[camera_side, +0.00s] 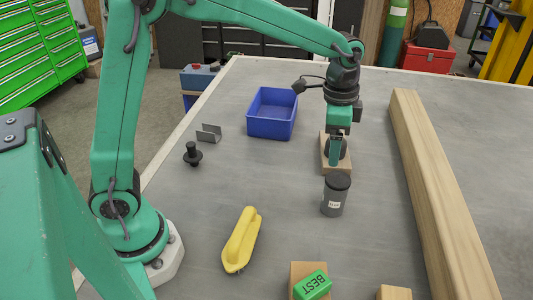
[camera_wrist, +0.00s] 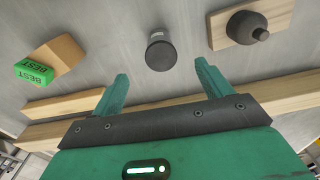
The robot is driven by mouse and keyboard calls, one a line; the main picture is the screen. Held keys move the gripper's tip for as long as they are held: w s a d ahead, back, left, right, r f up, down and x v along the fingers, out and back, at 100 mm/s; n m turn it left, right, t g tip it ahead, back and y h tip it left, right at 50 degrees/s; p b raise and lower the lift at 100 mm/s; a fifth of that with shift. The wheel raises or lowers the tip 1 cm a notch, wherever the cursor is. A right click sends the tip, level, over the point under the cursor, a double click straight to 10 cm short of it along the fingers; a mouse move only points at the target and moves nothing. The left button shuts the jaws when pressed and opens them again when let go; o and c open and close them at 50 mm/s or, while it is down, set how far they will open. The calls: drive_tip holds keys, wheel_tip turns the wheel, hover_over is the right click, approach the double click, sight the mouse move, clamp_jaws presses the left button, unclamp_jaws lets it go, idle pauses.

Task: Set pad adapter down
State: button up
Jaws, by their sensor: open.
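My gripper (camera_side: 335,161) hangs over the right part of the table. In the wrist view its two fingers (camera_wrist: 162,72) are spread apart with nothing held between them. A black flanged piece with an upright stem (camera_side: 192,154), which looks like the pad adapter, stands on the table at the left. In the side view my gripper partly hides that dome. I cannot tell for certain which black piece is the pad adapter.
A dark lidded canister (camera_side: 335,195) stands close to the gripper. A blue bin (camera_side: 271,131), a grey bracket (camera_side: 209,133), a yellow handle-shaped piece (camera_side: 241,241) and a green BEST block (camera_side: 312,286) on wood lie around. A long timber beam (camera_side: 435,180) bounds the right. The table's middle is clear.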

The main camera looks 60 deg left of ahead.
drive_tip(key=s+a+r+n+t, duration=0.2)
drive_tip(key=s+a+n, duration=0.2)
drive_tip(key=s, duration=0.6)
drive_tip(key=s+a+r+n+t, duration=0.3)
drive_tip(key=s+a+n, duration=0.2)
drive_tip(key=s, duration=0.6)
drive_tip(key=shift+a+r, duration=0.35)
drive_tip(key=shift+a, duration=0.65)
